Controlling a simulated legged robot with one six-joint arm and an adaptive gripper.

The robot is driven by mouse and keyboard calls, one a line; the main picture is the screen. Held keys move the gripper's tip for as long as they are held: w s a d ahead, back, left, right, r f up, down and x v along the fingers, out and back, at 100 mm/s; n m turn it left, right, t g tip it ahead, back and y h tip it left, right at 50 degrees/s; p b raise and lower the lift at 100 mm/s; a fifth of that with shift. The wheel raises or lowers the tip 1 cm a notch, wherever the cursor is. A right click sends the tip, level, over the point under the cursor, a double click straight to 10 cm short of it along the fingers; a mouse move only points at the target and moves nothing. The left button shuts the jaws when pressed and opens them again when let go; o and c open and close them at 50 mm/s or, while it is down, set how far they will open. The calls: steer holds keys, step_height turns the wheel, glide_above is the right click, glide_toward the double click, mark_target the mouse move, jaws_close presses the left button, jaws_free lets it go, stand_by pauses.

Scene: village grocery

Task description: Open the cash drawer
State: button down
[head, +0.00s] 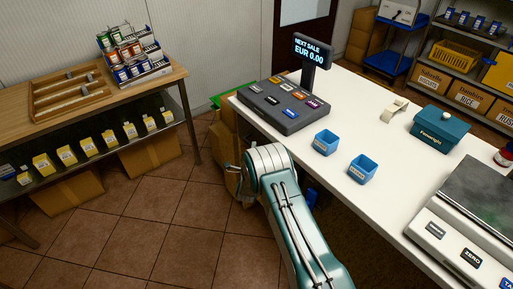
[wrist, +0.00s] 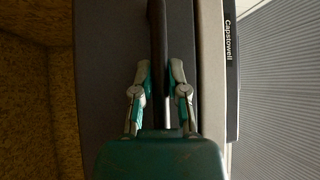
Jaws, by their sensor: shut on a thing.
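In the wrist view, a dark grey drawer front (wrist: 105,70) fills the middle of the picture, with a dark bar handle (wrist: 156,25) running up it. My gripper (wrist: 160,72) has one finger on each side of this bar and is shut on it. The drawer front shows face-on, so I cannot tell whether the drawer is open at all. In the head view my arm reaches down beside the white counter (head: 335,95); the gripper and the drawer are hidden there.
A grey till keypad (head: 284,104) with a "EUR 0.00" display (head: 309,50) stands on the counter. Two blue tubs (head: 326,142), a teal box (head: 440,128) and a scale (head: 470,205) are on it too. Open tiled floor (head: 140,220) lies left of my arm, before a wooden shelf table (head: 150,84).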

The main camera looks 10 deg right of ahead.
steer(key=s+a, duration=0.6)
steer(key=a, duration=0.4)
steer(key=s+a, duration=0.6)
steer(key=a, duration=0.5)
steer(key=shift+a+f, duration=0.15)
steer(key=shift+f, duration=0.2)
steer(key=c, duration=0.6)
jaws_free()
steer(key=shift+c, duration=0.2)
steer(key=shift+w+r, duration=0.1)
steer(key=v, duration=1.2)
